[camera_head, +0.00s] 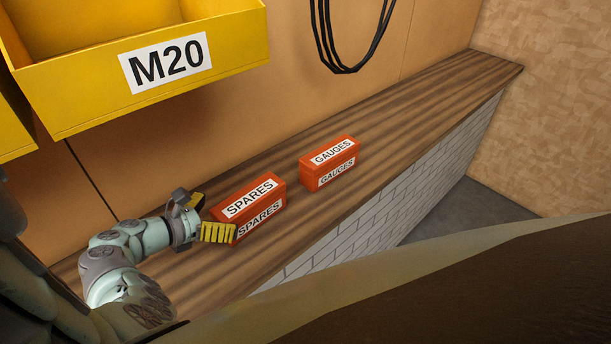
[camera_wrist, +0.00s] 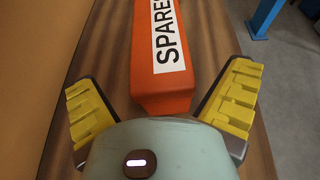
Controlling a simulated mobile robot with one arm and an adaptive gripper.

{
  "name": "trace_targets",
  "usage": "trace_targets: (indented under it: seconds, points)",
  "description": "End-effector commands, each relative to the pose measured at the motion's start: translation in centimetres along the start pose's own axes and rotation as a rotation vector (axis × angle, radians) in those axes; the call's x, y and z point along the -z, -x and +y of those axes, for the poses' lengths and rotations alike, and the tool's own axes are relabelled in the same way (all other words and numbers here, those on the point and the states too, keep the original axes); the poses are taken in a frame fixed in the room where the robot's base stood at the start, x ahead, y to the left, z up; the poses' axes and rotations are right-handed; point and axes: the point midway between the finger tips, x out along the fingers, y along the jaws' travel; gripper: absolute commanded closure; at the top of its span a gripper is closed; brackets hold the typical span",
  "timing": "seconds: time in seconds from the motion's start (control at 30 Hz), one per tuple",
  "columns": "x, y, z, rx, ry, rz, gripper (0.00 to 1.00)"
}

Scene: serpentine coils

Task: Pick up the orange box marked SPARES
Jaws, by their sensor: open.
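The orange box marked SPARES (camera_head: 270,192) sits on a wooden counter, with white labels on its top and front. Its near end also shows in the wrist view (camera_wrist: 163,104), with part of the label cut off at the top edge. My gripper (camera_head: 209,216) is open at the left end of this box. In the wrist view its two yellow-padded fingers (camera_wrist: 163,105) stand on either side of the box's near end, with a gap on each side. The gripper's left finger hides a corner of the box in the head view.
A second orange box marked GAUGES (camera_head: 347,167) stands behind and right of SPARES on the counter (camera_head: 425,97). A yellow bin marked M20 (camera_head: 215,45) hangs above left. Black cable loops (camera_head: 345,70) hang on the wall. The counter's front edge drops to the floor.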

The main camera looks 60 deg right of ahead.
Motion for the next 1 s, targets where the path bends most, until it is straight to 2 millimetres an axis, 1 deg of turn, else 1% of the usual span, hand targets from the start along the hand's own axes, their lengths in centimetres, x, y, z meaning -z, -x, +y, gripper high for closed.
trace_targets:
  seconds: [0.1, 0.23, 0.57, 0.6, 1.0]
  points:
    - [-0.1, -1.3, -0.2, 0.009, -0.001, -0.001, 0.00]
    - [0.0, -2.2, -0.1, 0.006, -0.001, 0.001, 0.00]
    - [0.0, -2.6, -0.1, 0.004, -0.002, 0.001, 0.00]
    - [0.0, -2.6, -0.1, 0.004, -0.002, 0.001, 0.01]
    - [0.1, -2.6, -0.1, 0.002, -0.001, 0.001, 0.43]
